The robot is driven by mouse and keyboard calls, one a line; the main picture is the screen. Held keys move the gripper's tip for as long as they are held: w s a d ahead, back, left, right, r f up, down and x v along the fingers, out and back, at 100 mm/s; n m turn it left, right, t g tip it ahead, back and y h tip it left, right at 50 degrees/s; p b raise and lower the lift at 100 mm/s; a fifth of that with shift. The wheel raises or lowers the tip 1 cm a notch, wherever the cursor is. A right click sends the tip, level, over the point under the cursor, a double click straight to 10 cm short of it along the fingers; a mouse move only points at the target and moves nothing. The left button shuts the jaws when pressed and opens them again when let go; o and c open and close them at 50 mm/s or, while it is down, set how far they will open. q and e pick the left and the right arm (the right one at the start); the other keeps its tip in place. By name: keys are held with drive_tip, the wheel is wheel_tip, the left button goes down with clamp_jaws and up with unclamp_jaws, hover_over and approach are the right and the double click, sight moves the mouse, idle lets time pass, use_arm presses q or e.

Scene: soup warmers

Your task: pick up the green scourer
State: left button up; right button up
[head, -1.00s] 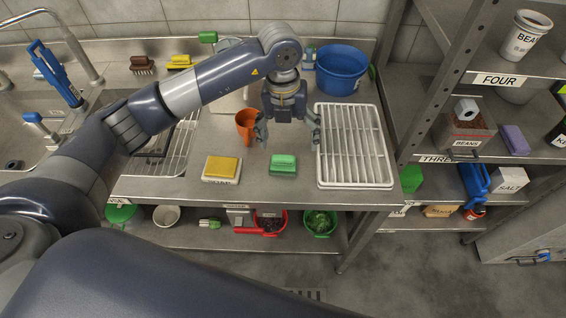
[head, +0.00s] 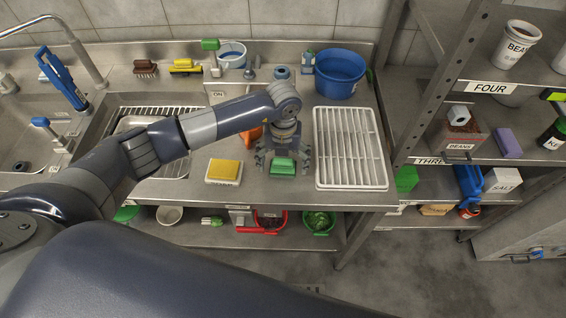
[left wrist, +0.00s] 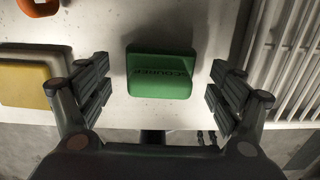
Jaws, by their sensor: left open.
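The green scourer (head: 283,167) lies on the steel counter near its front edge. In the left wrist view the scourer (left wrist: 160,72) has dark lettering on it and lies centred between the fingers. My left gripper (head: 283,165) is open, pointing down, with one finger on each side of the scourer. In the left wrist view the open fingers of the gripper (left wrist: 160,90) stand apart from the scourer, with a gap on both sides. I cannot tell the height of the fingertips above the counter. My right gripper is not in view.
A yellow sponge (head: 224,169) on a white holder lies left of the scourer. A white rack (head: 318,150) stands to the right. An orange cup (head: 250,132) is partly hidden behind my arm. A blue tub (head: 340,72) stands at the back. Shelving is at the right.

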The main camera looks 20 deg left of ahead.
sight(280, 162)
use_arm(q)
drive_tip(key=c, duration=1.1)
drive_tip(key=shift+c, duration=0.2)
drive_tip(key=shift+r, duration=0.25)
wheel_tip(280, 162, up, 2)
drive_tip(key=shift+w+r+b, duration=0.1)
drive_tip(key=shift+b, duration=0.9)
drive_tip(key=shift+s+a+r, duration=0.25)
drive_tip(key=shift+s, duration=0.35)
drive_tip(key=s+a+r+b, duration=0.1)
drive_tip(key=s+a+b, duration=0.1)
drive_tip(key=s, duration=0.5)
drive_tip(key=s+a+b, duration=0.2)
drive_tip(key=s+a, duration=0.1)
drive_tip(key=s, duration=0.4)
drive_tip(key=shift+a+r, duration=0.15)
drive_tip(key=shift+r, duration=0.25)
